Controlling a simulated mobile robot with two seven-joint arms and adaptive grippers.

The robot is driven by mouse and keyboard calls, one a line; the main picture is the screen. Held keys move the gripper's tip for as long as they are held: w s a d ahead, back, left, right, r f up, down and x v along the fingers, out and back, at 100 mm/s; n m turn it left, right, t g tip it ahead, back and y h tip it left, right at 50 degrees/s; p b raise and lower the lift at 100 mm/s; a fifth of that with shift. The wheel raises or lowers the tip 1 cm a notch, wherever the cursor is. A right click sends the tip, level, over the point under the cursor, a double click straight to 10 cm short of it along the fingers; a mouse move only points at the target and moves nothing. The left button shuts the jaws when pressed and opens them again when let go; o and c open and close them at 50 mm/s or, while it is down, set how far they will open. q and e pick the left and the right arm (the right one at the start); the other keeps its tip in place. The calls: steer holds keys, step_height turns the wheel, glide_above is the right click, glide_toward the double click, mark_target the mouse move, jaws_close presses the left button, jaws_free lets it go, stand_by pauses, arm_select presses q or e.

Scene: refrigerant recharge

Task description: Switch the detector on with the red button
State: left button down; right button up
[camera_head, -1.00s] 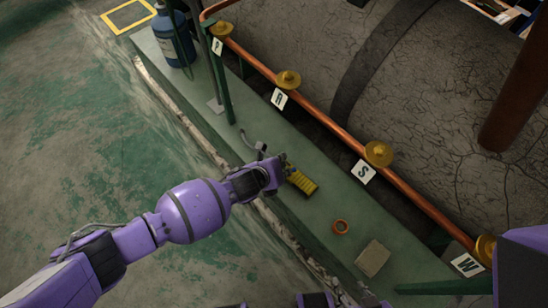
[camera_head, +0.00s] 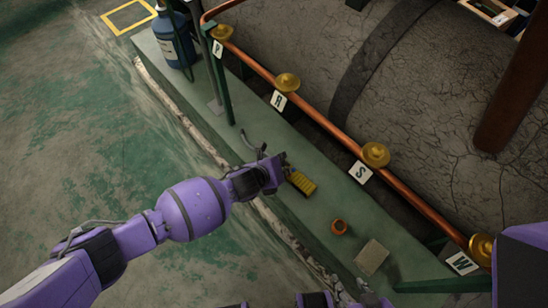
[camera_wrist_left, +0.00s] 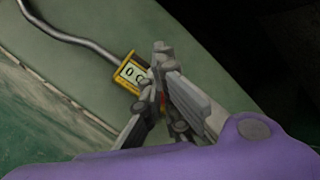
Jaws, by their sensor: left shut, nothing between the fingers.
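The yellow detector (camera_head: 301,183) lies on the green ledge, its bent grey probe (camera_head: 252,143) reaching up-left.
An orange ring-like part (camera_head: 339,227) and a grey-beige block (camera_head: 371,257) lie on the ledge to the lower right. A copper pipe (camera_head: 325,126) with brass valves and letter tags runs behind. A blue cylinder (camera_head: 174,40) stands at the upper left.

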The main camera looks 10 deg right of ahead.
arm_select(q)
step_height(320, 180, up, 6)
steer(key=p, duration=0.5)
steer(key=shift+p, duration=0.4)
arm_select(e)
step_height(320, 180, up, 6)
steer(key=w, duration=0.2)
steer(key=shift+t, duration=0.3)
steer(key=shift+f, duration=0.1)
